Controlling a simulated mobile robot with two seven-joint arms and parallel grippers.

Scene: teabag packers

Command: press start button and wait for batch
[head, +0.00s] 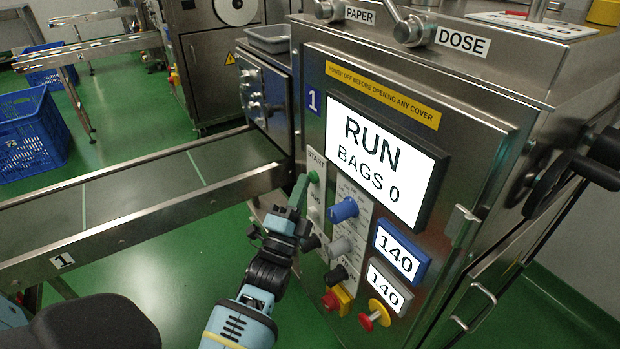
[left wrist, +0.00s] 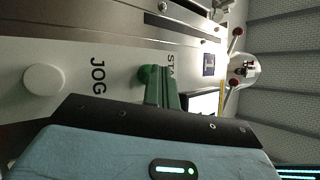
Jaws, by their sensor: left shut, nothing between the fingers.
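The green start button (head: 313,177) sits below the START label on a light strip on the front panel of machine 1. My left gripper (head: 301,184) is shut and empty, its green fingertips right at the button. In the left wrist view the button (left wrist: 147,75) shows beside the fingertips (left wrist: 160,72), which partly cover the START label. I cannot tell whether they press it. The screen (head: 385,160) reads RUN, BAGS 0. My right gripper is not in view.
An outfeed conveyor (head: 150,187) runs left from the machine, its visible belt empty. Blue knob (head: 343,209), displays reading 140 (head: 400,250) and red-and-yellow controls (head: 375,315) crowd the panel. A blue crate (head: 30,135) stands on the green floor at left.

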